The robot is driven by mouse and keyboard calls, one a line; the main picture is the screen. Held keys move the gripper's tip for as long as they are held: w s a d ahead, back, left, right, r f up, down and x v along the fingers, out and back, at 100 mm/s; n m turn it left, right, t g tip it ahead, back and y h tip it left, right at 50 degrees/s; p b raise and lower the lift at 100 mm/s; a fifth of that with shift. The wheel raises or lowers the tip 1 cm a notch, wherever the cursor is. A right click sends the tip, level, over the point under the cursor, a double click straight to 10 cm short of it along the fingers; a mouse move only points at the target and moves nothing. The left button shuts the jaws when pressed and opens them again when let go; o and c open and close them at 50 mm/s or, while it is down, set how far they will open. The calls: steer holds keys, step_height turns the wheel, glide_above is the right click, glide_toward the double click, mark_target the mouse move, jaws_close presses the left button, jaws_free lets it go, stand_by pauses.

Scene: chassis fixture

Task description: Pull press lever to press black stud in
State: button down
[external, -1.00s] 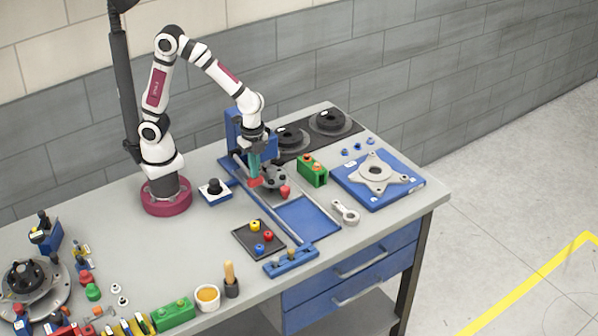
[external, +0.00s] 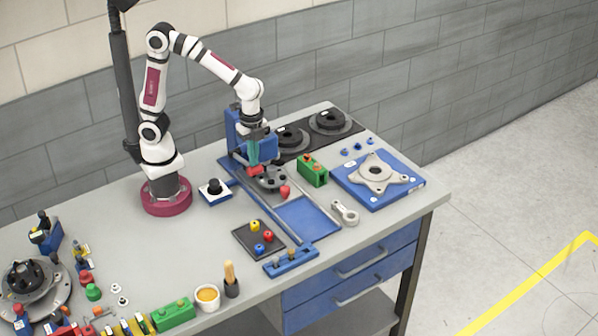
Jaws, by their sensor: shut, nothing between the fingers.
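The blue press (external: 236,130) stands at the back of a blue railed base. My gripper (external: 254,163) points down just in front of it, with teal parts and a red piece at its lower end. It is shut, with nothing seen held. I cannot tell if the red piece is its tips or part of the press. Below it is a round grey part (external: 272,182) with dark spots, on the rails. A red knob (external: 285,192) is at that part's front right, possibly the lever's end. The black stud cannot be made out, and my gripper hides part of the press.
A green block (external: 313,171) and black round parts (external: 330,121) are to the right and behind. A dark tray (external: 238,239) with coloured pegs is in front. A blue plate (external: 415,187) bears a star-shaped casting. The front of the railed base is clear.

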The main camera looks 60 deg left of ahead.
step_height(320, 180, up, 8)
steer(key=a, duration=0.1)
steer(key=s+a+f+n, duration=0.1)
steer(key=a+n, duration=0.3)
steer(key=a, duration=0.4)
steer(key=s+a+f+n+y, duration=0.1)
steer(key=s+a+n, duration=0.3)
steer(key=a, duration=0.4)
steer(key=s+a+f+n, duration=0.3)
steer(key=a+n, duration=0.1)
steer(key=a, duration=0.4)
steer(key=shift+s+n+y, duration=0.25)
steer(key=shift+n+y, duration=0.05)
steer(key=shift+y, duration=0.1)
steer(key=shift+a, duration=0.1)
